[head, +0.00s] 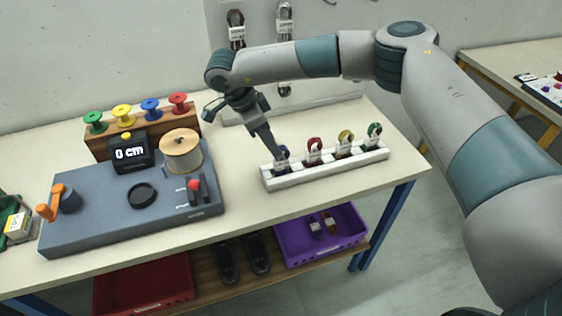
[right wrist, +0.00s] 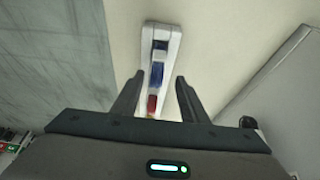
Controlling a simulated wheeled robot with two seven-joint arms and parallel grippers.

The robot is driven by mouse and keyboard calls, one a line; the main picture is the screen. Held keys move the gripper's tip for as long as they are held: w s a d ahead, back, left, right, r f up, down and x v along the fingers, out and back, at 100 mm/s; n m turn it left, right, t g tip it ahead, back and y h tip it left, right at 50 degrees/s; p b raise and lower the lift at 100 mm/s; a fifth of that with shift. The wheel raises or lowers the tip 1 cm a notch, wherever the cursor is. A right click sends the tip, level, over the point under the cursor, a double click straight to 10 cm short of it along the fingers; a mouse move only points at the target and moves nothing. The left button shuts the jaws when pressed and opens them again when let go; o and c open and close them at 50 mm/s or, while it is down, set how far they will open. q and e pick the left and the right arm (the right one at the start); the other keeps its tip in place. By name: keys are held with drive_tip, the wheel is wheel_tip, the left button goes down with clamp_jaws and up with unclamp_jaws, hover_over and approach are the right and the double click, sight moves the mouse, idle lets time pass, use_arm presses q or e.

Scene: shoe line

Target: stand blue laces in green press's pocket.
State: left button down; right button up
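The blue laces (head: 283,157) stand in the left end of a white rack (head: 325,168), partly hidden by my right gripper (head: 274,147). In the right wrist view the right gripper's fingers (right wrist: 156,100) are apart, with the blue laces (right wrist: 157,76) ahead of the gap and nothing clearly held. Whether a finger touches the laces I cannot tell. A green object, possibly the green press (head: 8,208), is cut off at the left edge of the head view; no pocket is clear. My left gripper is not in view.
Red (head: 313,150), yellow (head: 345,142) and green laces (head: 374,133) stand in the same rack. A blue-grey winding station (head: 110,225) with a spool (head: 181,155) fills the table's left. A purple crate (head: 322,245) sits below.

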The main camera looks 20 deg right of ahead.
sight(280, 158)
drive_tip(key=shift+p+x, duration=0.3)
drive_tip(key=shift+x, duration=0.8)
drive_tip(key=shift+d+f, duration=0.2)
drive_tip(key=shift+f, duration=0.25)
drive_tip(key=shift+s+d+f+p, duration=0.15)
drive_tip(key=shift+d+f+p, duration=0.15)
drive_tip(key=shift+f+p, duration=0.55)
drive_tip(key=p+x, duration=0.1)
drive_tip(key=x, duration=0.1)
drive_tip(key=shift+s+d+f+p, duration=0.1)
drive_tip(key=shift+f+p, duration=0.15)
drive_tip(key=shift+p, duration=0.15)
drive_tip(key=shift+d+f, duration=0.1)
drive_tip(key=shift+f, duration=0.3)
drive_tip(key=shift+c, duration=0.4)
clamp_jaws()
